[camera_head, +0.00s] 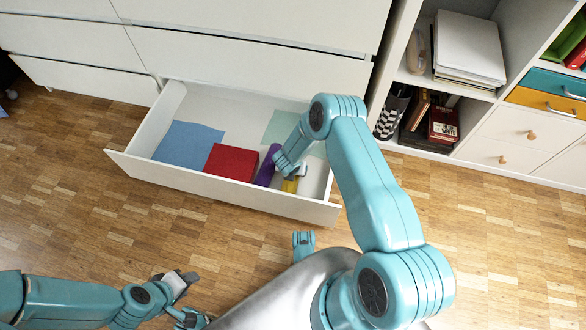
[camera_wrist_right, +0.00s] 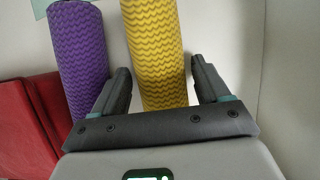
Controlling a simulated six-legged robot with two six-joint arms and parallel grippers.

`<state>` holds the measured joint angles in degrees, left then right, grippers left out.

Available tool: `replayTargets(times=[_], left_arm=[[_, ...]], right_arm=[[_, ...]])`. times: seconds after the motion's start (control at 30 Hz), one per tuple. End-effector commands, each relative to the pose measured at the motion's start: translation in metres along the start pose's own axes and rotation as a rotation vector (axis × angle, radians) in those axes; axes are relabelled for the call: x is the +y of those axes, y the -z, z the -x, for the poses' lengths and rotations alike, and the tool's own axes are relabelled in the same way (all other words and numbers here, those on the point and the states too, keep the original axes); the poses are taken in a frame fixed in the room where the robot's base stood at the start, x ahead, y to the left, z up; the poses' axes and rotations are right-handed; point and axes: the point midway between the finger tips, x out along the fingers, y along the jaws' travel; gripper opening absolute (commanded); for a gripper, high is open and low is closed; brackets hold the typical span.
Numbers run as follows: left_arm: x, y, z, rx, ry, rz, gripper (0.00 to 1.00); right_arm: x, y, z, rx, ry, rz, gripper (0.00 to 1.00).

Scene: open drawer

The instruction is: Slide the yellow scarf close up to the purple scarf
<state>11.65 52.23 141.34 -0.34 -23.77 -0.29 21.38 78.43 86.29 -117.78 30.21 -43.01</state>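The yellow scarf (camera_wrist_right: 158,50), a roll with a zigzag texture, lies in the open drawer (camera_head: 225,190), partly hidden by my right gripper in the head view (camera_head: 290,184). The purple scarf (camera_wrist_right: 80,55) is a similar roll to its left, with a narrow gap between them; it also shows in the head view (camera_head: 268,165). My right gripper (camera_wrist_right: 162,88) is open, its fingers on either side of the yellow scarf. The left finger is in the gap between the rolls. I cannot tell whether the fingers touch the yellow scarf. My left gripper (camera_head: 190,285) is over the floor, away from the drawer.
In the drawer, a red folded cloth (camera_head: 231,162) lies left of the purple scarf, and a blue cloth (camera_head: 188,144) lies farther left. A pale green cloth (camera_head: 281,126) lies at the back. Bare drawer floor shows right of the yellow scarf, by the wall.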

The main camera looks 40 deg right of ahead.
Motion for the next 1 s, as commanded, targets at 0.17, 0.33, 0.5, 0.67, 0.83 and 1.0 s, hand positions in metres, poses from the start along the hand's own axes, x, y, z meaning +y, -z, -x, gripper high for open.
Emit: replayTargets(times=[0.17,0.33,0.5,0.67,0.83,1.0], left_arm=[[0.000,0.000,0.000,-0.001,0.000,0.000,0.43],[0.000,0.000,-0.001,0.000,0.000,0.000,0.43],[-0.002,0.002,-0.005,0.007,0.000,-0.002,0.43],[-0.002,0.004,-0.007,0.015,-0.001,-0.003,0.43],[-0.002,0.004,-0.007,0.017,-0.001,-0.004,0.43],[-0.002,0.004,-0.007,0.017,-0.001,-0.004,0.43]], right_arm=[[0.000,0.000,0.000,0.000,0.000,0.000,0.26],[0.001,0.001,0.000,-0.001,0.000,0.000,0.26],[0.007,0.003,0.000,-0.001,0.000,-0.001,0.26],[0.013,0.004,0.001,-0.001,0.001,-0.003,0.26],[0.013,0.005,0.003,-0.001,0.002,-0.004,0.26],[0.013,0.005,0.003,-0.001,0.002,-0.005,0.86]])
